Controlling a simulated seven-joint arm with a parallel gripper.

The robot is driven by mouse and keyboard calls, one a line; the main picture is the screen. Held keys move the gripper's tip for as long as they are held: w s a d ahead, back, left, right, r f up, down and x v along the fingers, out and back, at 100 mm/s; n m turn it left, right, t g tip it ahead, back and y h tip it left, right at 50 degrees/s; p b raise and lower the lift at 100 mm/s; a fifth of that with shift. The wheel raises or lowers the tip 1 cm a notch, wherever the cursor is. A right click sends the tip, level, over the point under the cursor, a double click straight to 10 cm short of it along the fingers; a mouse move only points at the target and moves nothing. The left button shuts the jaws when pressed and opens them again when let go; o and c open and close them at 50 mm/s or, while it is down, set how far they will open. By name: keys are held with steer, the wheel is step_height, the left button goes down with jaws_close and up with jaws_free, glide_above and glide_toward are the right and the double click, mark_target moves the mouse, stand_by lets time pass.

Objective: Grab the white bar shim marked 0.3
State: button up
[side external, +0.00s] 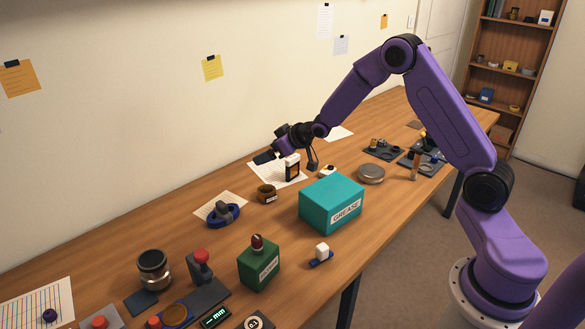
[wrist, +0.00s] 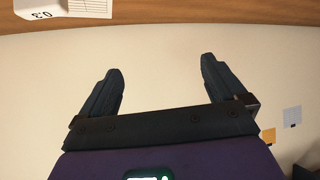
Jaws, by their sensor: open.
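A white piece marked 0.3 (wrist: 40,12) shows upside down at the top left edge of the wrist view, cut off by the frame, beside a lined sheet. In the side external view a small white piece with a dark mark (side external: 328,171) lies behind the teal box; its marking is too small to read, so I cannot tell if it is the same one. My gripper (wrist: 160,70) is open and empty, with its two dark fingers apart and the wall behind them. In the side external view my gripper (side external: 264,157) is above the back of the table, pointing left.
A white and black upright item (side external: 292,168) stands by the lined sheet (side external: 262,172) below my gripper. The teal GREASE box (side external: 325,200), a brown pot (side external: 267,193) and a round tin (side external: 371,174) stand nearby. The wall (side external: 120,120) is close behind.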

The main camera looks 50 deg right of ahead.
mark_target(295, 161)
steer(key=w+d+f+t, duration=0.1)
steer(key=d, duration=0.3)
steer(key=w+d+f+m+t, duration=0.1)
steer(key=w+d+f, duration=0.1)
steer(key=d, duration=0.3)
steer(key=w+d+f+m+t+h, duration=0.1)
steer(key=d, duration=0.3)
steer(key=shift+w+d+f, duration=0.25)
steer(key=shift+d+f, duration=0.05)
steer(key=shift+f, duration=0.05)
steer(key=shift+d+f, duration=0.2)
steer(key=shift+f, duration=1.75)
step_height(295, 161, down, 4)
steer(key=shift+r, duration=0.25)
steer(key=shift+w+a, duration=0.1)
steer(key=shift+w, duration=0.45)
steer(key=shift+x, duration=0.9)
steer(key=c, duration=1.1)
